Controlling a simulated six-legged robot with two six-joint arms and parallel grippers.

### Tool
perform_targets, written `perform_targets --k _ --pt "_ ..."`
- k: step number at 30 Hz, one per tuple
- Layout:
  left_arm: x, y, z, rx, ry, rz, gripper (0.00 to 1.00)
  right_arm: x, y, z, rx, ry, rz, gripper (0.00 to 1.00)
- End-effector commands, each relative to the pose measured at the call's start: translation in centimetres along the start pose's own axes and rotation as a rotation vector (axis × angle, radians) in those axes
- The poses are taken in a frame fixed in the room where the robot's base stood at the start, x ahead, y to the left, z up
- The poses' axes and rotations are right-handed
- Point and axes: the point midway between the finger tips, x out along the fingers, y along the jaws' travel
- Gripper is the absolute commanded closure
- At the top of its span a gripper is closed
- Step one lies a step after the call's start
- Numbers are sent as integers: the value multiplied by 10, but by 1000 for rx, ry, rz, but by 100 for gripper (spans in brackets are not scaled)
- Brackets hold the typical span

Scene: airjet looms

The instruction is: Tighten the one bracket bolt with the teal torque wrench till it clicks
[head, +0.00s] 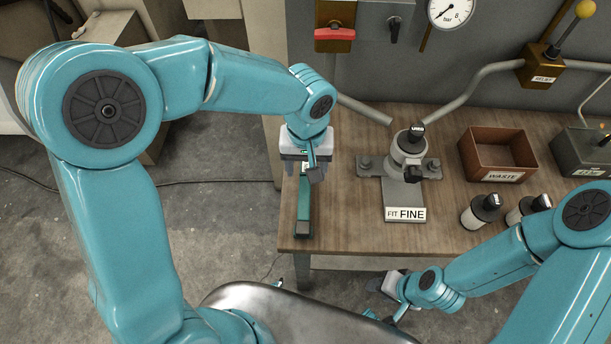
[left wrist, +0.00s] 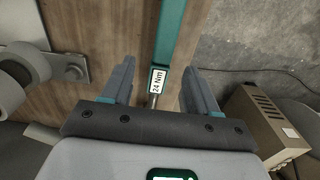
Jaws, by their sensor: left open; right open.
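The teal torque wrench (head: 304,208) lies on the wooden bench near its left edge, pointing away from me. Its teal handle (left wrist: 171,38) and a "24 Nm" label show in the left wrist view. My left gripper (head: 305,172) is above the wrench. Its open fingers (left wrist: 158,68) stand on either side of the wrench, with nothing gripped. The grey bracket (head: 372,188) is on the bench right of the wrench, with a bolt head (head: 366,163) on its left ear and another (head: 433,166) on its right. My right gripper (head: 388,287) is low before the bench, its fingers partly hidden.
A "FIT FINE" sign (head: 405,214) is in front of the bracket. A brown "WASTE" bin (head: 490,155) and dark-capped jars (head: 480,212) stand farther right. Pipes and a gauge (head: 451,10) are behind. Bare bench lies between wrench and bracket.

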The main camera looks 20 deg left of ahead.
Motion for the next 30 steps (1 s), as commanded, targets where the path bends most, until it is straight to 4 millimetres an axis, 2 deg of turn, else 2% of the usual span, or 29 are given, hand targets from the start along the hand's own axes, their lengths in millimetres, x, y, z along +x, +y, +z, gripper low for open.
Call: perform_targets --k 10,19,24,25,30 --pt "48 -2 -4 -1 -3 -1 40 -3 -1 0 0 0 0 57" --pt "53 -2 -4 -1 -1 1 40 -3 -1 0 0 0 0 57" --pt "53 -2 -4 -1 -2 1 96 -3 -1 0 0 0 0 57" --pt "53 -2 -4 -1 -1 1 100 -3 -1 0 0 0 0 57" --pt "52 -2 -5 -1 0 1 100 -3 -1 0 0 0 0 57"
